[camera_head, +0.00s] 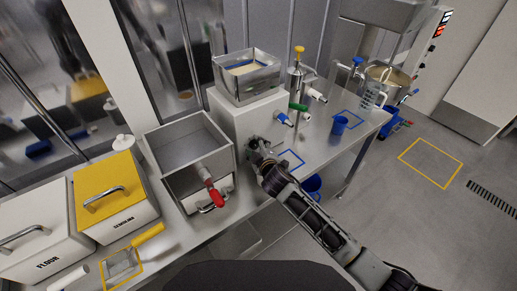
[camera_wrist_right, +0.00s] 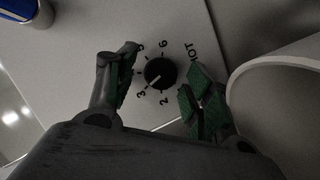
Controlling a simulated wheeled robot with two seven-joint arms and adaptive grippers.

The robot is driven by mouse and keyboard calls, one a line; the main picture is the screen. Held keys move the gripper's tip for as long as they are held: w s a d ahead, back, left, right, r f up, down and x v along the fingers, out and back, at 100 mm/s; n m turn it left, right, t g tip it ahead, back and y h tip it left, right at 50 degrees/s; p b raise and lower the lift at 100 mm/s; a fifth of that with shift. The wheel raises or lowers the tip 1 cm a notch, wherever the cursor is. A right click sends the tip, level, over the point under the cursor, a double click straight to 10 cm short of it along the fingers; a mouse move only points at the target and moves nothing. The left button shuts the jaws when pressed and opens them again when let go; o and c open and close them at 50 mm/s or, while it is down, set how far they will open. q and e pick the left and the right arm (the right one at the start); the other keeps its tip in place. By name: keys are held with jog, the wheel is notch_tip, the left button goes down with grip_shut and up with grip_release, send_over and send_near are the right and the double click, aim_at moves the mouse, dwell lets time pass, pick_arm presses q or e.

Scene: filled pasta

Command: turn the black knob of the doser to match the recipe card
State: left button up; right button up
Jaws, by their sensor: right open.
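The doser (camera_head: 240,118) is a white box with a metal hopper on top, standing on the steel bench. Its black knob (camera_wrist_right: 161,72) shows in the right wrist view on a pale panel with printed numbers. The knob's white mark points down-left, roughly toward the 3. My right gripper (camera_head: 254,146) is at the doser's front face. In the wrist view its open green-padded fingers (camera_wrist_right: 160,84) stand on either side of the knob, with gaps visible. The finger on the left hides part of the dial. My left gripper is out of view. I cannot make out a recipe card.
Blue (camera_head: 284,118) and green (camera_head: 298,106) tipped spouts are close to the right. A blue cup (camera_head: 339,124) stands on the bench. Flour (camera_head: 36,240) and yellow-lidded (camera_head: 108,185) containers sit at left.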

jog(key=shift+d+f+m, duration=0.1)
jog(key=shift+f+m, duration=0.05)
jog(key=shift+m, duration=0.15)
dwell(0.4)
